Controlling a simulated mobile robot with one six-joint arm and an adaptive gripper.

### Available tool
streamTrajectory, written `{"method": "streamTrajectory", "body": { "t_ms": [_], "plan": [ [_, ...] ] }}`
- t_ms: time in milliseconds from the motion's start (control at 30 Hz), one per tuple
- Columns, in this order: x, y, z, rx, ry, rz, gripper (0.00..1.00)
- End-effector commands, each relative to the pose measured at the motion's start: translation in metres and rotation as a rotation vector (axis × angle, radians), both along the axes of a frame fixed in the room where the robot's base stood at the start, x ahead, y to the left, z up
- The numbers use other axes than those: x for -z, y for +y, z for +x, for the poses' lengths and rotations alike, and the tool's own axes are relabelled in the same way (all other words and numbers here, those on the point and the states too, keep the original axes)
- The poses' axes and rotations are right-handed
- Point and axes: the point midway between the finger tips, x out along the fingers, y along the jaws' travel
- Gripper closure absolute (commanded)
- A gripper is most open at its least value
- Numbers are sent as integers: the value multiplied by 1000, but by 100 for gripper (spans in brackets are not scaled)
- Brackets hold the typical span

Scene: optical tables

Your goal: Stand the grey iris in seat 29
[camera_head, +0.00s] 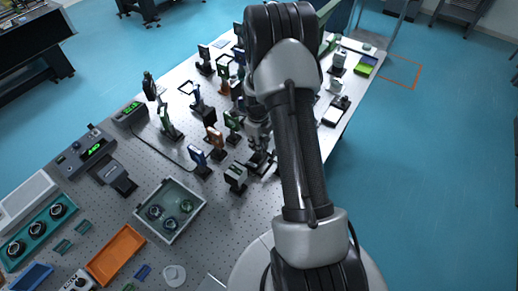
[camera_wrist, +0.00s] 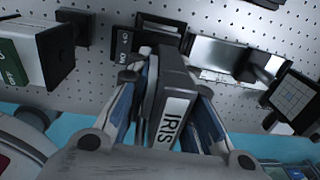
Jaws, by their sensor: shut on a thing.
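The grey iris (camera_wrist: 172,100) is a block with a white label reading IRIS; it fills the middle of the wrist view. My gripper (camera_wrist: 165,105) is shut on it, with one finger on each side. The iris is over the perforated table, and I cannot tell whether its foot touches anything. In the head view my gripper (camera_head: 260,140) is over the middle of the table, partly hidden by my arm, and the iris cannot be made out clearly there. Beyond the iris in the wrist view are dark bases (camera_wrist: 158,30). I cannot read the number 29 on any seat.
Several upright optics, such as a blue one (camera_head: 198,160), an orange one (camera_head: 214,138) and a grey one (camera_head: 236,176), stand close around my gripper. A green-and-white block (camera_wrist: 38,55) is left in the wrist view. A grey bin (camera_head: 200,207) and orange tray (camera_head: 115,254) lie front left.

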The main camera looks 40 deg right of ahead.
Motion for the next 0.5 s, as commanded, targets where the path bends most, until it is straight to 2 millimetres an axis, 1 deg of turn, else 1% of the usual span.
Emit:
{"method": "streamTrajectory", "body": {
  "t_ms": [100,200,500],
  "plan": [
    [19,0,0,0,1,1,100],
    [31,0,0,0,0,0,100],
    [33,0,0,0,-1,-1,100]
  ]
}}
